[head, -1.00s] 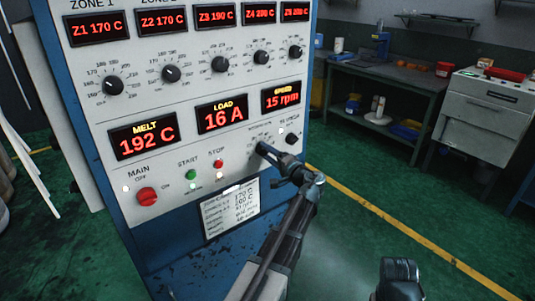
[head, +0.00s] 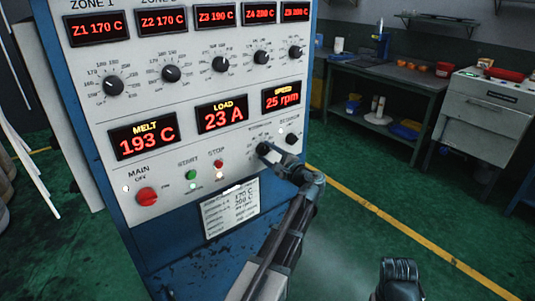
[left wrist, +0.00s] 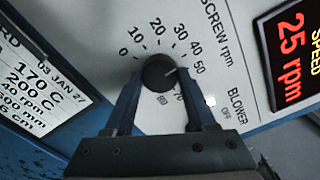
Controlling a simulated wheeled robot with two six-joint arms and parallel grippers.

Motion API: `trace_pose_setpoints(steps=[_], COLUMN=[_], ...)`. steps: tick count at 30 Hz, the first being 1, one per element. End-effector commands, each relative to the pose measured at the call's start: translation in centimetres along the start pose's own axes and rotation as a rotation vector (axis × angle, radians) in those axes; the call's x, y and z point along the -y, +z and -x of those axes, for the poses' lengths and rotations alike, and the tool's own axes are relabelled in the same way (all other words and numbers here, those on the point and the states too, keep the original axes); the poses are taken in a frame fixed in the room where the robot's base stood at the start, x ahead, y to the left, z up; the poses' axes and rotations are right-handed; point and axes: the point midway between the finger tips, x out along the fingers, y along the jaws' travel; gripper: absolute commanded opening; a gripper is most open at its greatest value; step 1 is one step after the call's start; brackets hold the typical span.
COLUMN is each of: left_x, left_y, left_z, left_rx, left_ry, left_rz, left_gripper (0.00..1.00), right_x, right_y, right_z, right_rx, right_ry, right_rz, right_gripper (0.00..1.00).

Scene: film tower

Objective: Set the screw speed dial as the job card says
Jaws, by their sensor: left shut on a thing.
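The screw speed dial (left wrist: 160,72) is a round black knob with a scale marked "SCREW rpm". It also shows on the cabinet panel in the head view (head: 264,149). My left gripper (left wrist: 160,88) is shut on it, one finger on each side; in the head view it reaches the knob from below right (head: 275,157). The red speed display (head: 283,99) reads 25 rpm. The job card (head: 231,209) is below the panel; in the left wrist view (left wrist: 35,85) it shows 170 C, 200 C and a line that looks like 40 rpm, partly cut off.
Beside the dial is the blower knob (head: 292,139), marked OFF in the wrist view. Start button (head: 191,174), stop button (head: 218,163) and red main switch (head: 147,196) are to the left. A dark part of mine shows at bottom right. Green floor on the right is clear.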

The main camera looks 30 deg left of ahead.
Motion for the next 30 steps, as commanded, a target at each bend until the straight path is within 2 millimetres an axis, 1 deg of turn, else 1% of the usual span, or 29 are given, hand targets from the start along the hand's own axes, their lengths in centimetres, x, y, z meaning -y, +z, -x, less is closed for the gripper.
trace_pose_setpoints(steps=[6, 18, 19, 21, 24, 30], left_x=[-0.08, -0.09, -0.09, -0.08, -0.07, -0.04], left_y=[-0.06, -0.06, -0.06, -0.06, -0.04, -0.02], left_z=[0.08, 0.09, 0.09, 0.09, 0.07, 0.03], left_rx=[-0.002, -0.003, -0.003, -0.002, -0.002, -0.001], left_ry=[0.002, 0.003, 0.003, 0.002, 0.002, 0.001], left_rz=[-0.032, -0.036, -0.036, -0.036, -0.036, -0.037], left_gripper=[0.01, 0.01, 0.58, 0.71, 0.86, 0.86], right_x=[0.0, 0.0, 0.0, 0.0, 0.0, 0.0], right_y=[0.0, 0.0, 0.0, 0.0, 0.0, 0.0], right_z=[-0.03, -0.03, -0.03, -0.03, -0.03, -0.01], right_rx=[0.0, 0.0, 0.0, 0.0, 0.0, 0.0], right_ry=[0.0, 0.0, 0.0, 0.0, 0.0, 0.0], right_rz=[0.0, 0.0, 0.0, 0.0, 0.0, 0.0], right_gripper=[0.5, 0.5, 0.5, 0.5, 0.5, 0.5])
